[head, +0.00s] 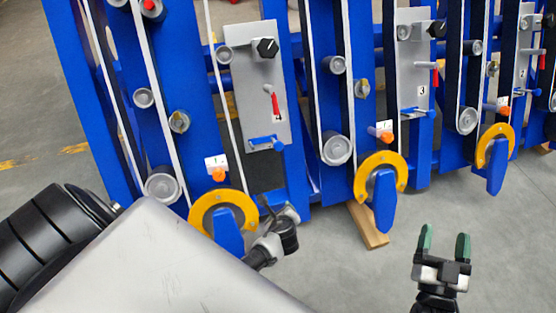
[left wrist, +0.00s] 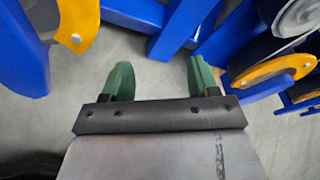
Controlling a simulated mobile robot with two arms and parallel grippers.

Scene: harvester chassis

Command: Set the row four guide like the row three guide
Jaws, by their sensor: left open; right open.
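The row four plate (head: 254,75), marked 4, bears a black knob (head: 267,47), a red-handled lever (head: 275,103) hanging down, and a blue bar (head: 265,143) lying roughly level. The row three plate (head: 413,60), marked 3, has a matching black knob (head: 437,29), red lever (head: 435,78) hanging down and blue bar (head: 416,112). I cannot tell which part is the guide. My left gripper (left wrist: 157,82) is open and empty in the left wrist view; in the head view it is low by row four, partly hidden. My right gripper (head: 445,243) is open and empty over the floor.
Blue uprights with white belts and rollers (head: 337,149) fill the back. Yellow rings (head: 381,160) with blue arms stick out low in front of each row. Orange knobs (head: 219,174) sit above the rings. A wooden block (head: 367,226) lies underneath. Floor at right front is clear.

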